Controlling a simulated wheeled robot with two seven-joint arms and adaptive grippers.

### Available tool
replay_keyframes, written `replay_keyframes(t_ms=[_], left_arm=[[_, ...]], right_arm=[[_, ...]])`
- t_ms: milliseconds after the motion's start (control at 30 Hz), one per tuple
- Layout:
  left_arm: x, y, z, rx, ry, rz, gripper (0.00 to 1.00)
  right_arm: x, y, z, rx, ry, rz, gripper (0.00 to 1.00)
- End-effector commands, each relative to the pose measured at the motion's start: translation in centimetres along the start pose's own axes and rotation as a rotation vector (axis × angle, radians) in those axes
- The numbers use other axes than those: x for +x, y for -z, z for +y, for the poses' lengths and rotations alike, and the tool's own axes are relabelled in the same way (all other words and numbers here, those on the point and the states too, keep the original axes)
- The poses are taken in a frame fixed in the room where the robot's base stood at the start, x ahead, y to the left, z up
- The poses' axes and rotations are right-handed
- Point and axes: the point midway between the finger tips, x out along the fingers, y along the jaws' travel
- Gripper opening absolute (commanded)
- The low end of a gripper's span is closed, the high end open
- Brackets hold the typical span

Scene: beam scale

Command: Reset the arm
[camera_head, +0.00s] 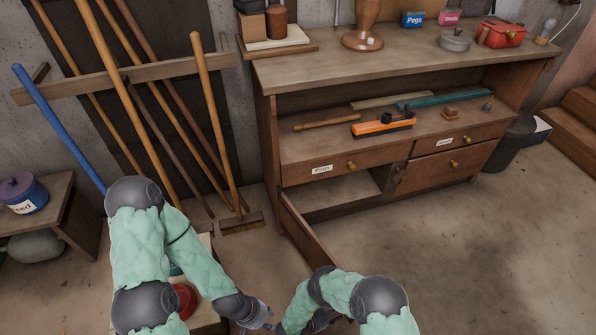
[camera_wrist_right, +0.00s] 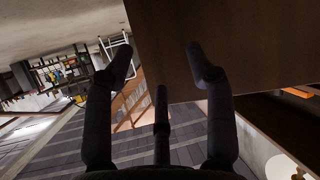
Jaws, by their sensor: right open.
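My left arm comes in from the left in the head view and reaches down to the bottom edge. Its gripper (camera_head: 262,318) is small and partly cut off there, and its jaw state is unclear. My right arm is folded at the bottom middle of the head view. In the right wrist view my right gripper (camera_wrist_right: 160,72) has its dark fingers spread apart with nothing between them. A dark brown wooden panel (camera_wrist_right: 245,50) fills the space beyond the fingers; I cannot tell whether they touch it.
A wooden workbench (camera_head: 420,65) has drawers and an open lower door (camera_head: 308,233) near my right arm. An orange-black tool (camera_head: 383,126) lies on its shelf. Long-handled tools lean at the left. A red round object (camera_head: 185,300) is partly behind my left arm.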

Motion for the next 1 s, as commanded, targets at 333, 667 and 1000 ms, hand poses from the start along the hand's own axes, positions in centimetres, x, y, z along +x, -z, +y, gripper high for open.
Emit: replay_keyframes(t_ms=[333,667,1000], left_arm=[[-1.0,-0.1,0.3,-0.001,0.000,-0.001,0.37],[-2.6,-0.1,0.9,-0.001,0.000,-0.001,0.37],[-4.2,-0.2,1.5,-0.001,0.000,-0.001,0.37]], right_arm=[[0.6,2.3,-3.0,0.008,0.140,-0.123,0.55],[-0.5,6.2,-5.7,-0.014,0.385,-0.364,0.55],[-4.9,10.3,-3.7,-0.091,0.618,-0.638,0.55]])
